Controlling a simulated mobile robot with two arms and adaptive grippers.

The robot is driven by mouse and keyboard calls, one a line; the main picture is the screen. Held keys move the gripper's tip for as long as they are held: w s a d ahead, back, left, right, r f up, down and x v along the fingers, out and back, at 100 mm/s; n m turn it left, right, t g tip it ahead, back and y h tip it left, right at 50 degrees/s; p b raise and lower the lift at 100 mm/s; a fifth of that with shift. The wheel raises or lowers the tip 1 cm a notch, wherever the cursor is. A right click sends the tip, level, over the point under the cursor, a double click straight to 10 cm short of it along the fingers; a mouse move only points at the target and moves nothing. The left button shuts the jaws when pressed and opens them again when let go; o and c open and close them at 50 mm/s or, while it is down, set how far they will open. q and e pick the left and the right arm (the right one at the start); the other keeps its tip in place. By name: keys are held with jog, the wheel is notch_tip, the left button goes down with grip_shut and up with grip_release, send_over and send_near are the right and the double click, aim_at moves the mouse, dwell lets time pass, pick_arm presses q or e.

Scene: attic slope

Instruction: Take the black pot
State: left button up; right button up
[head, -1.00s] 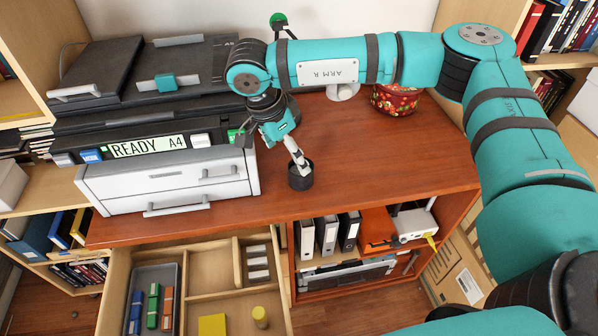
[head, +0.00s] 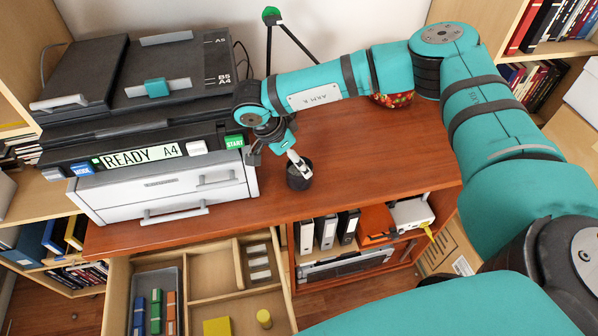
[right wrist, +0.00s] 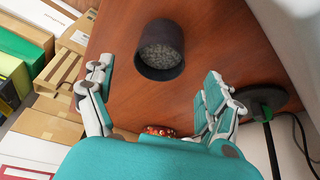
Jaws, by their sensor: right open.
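The black pot (head: 299,181) is a small dark cylinder standing upright on the reddish-brown desktop, near its front edge. In the right wrist view the pot (right wrist: 161,58) shows a grey, grainy top inside its rim. My right gripper (head: 292,153) hangs just behind the pot in the head view, with one pale finger overlapping its rim. In the right wrist view my right gripper (right wrist: 158,74) is open, its fingers spread wide to either side, with the pot ahead between the fingertips. I see no finger closed on the pot. My left gripper is not in view.
A printer (head: 160,180) stands left of the pot. A red patterned tin (head: 398,99) sits partly behind my right arm. An open drawer (head: 205,265) juts out below the desk at front left. The desktop right of the pot is clear.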

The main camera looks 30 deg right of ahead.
aim_at(299, 174)
jog(key=shift+s+d+f, duration=0.1)
jog(key=shift+d+f, duration=0.2)
jog(key=shift+f, duration=0.2)
jog(key=p+x, duration=0.1)
jog(key=x, duration=0.2)
jog(key=shift+f, duration=0.2)
jog(key=shift+d+f, duration=0.15)
jog(key=shift+f, duration=0.1)
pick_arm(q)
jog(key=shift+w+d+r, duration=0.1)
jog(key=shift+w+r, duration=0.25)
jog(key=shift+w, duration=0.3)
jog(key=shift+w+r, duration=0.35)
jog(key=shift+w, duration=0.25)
pick_arm(e)
jog(key=c, duration=1.2)
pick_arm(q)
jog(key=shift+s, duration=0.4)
pick_arm(e)
jog(key=shift+c, duration=0.7)
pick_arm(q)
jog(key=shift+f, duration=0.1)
pick_arm(e)
jog(key=shift+r, duration=0.15)
